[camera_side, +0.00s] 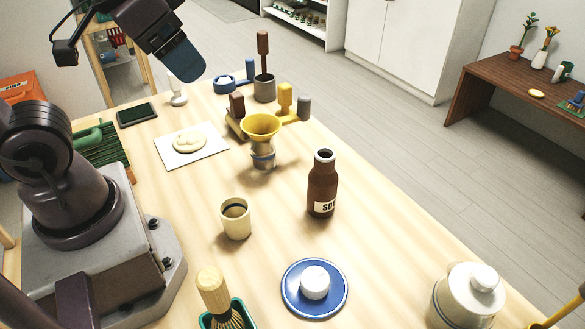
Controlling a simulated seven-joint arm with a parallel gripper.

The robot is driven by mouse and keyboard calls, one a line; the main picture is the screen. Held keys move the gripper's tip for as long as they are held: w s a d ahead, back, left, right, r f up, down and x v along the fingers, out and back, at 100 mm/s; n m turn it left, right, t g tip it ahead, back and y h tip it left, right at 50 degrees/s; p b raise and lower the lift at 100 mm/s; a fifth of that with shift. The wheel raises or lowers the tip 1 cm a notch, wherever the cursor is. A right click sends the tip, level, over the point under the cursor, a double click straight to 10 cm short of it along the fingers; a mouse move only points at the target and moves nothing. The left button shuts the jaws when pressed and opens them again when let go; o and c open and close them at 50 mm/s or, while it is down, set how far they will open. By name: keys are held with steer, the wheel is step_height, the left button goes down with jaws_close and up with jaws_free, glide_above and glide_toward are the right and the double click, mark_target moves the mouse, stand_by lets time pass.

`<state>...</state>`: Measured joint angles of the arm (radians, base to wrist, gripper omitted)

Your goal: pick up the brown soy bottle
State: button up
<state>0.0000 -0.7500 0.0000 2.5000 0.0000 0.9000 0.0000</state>
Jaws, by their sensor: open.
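The brown soy bottle (322,186) stands upright on the light wooden table, right of the middle. My gripper (182,66) is high at the upper left, over the far end of the table and well apart from the bottle. It is open, with a blue finger pad facing the camera; the far finger is hidden. No object shows in it.
A cream cup (236,218) stands left of the bottle and a yellow funnel (262,128) on a stand behind it. A blue plate (298,306) with a white piece and a lidded jar (468,298) are in front. The table's right edge is near the bottle.

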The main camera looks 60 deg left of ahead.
steer(key=shift+o, duration=1.2)
